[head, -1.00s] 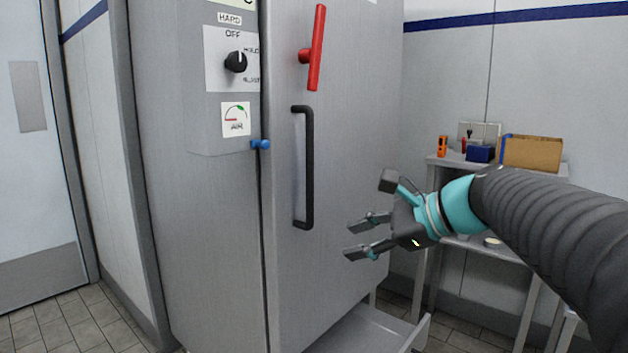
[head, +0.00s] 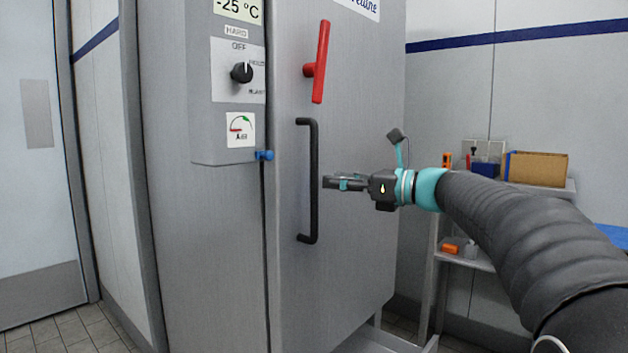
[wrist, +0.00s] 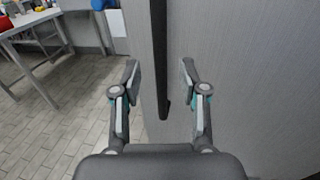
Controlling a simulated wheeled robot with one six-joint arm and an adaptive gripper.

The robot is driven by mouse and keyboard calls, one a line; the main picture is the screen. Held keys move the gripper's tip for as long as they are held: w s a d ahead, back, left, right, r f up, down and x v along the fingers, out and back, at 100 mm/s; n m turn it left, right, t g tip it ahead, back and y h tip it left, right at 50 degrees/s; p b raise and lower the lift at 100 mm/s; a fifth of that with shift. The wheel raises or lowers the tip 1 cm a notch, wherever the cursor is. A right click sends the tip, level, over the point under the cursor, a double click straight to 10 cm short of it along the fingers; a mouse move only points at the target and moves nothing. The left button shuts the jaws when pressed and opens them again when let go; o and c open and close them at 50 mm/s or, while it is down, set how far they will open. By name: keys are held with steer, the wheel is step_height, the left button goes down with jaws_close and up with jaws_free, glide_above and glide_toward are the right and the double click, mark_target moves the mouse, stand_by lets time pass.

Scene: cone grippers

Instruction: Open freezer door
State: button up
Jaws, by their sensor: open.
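The grey metal freezer door (head: 345,270) fills the middle of the head view and looks shut. Its black vertical bar handle (head: 313,180) is near the door's left edge. A red lever (head: 320,62) sits above the handle, tilted slightly. My gripper (head: 328,182) points left, level with the handle's middle, just right of it in the head view. In the wrist view my gripper (wrist: 158,80) is open, with the handle (wrist: 160,60) showing in line with the gap between the fingers. The handle's end lies slightly beyond the fingertips. I see no contact.
A control panel with a black knob (head: 241,72) and a blue knob (head: 264,155) are left of the handle. A shelf table with a cardboard box (head: 538,168) stands right of the freezer. An open drawer or tray (head: 375,343) juts out low.

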steer(key=x, duration=0.6)
jaws_close()
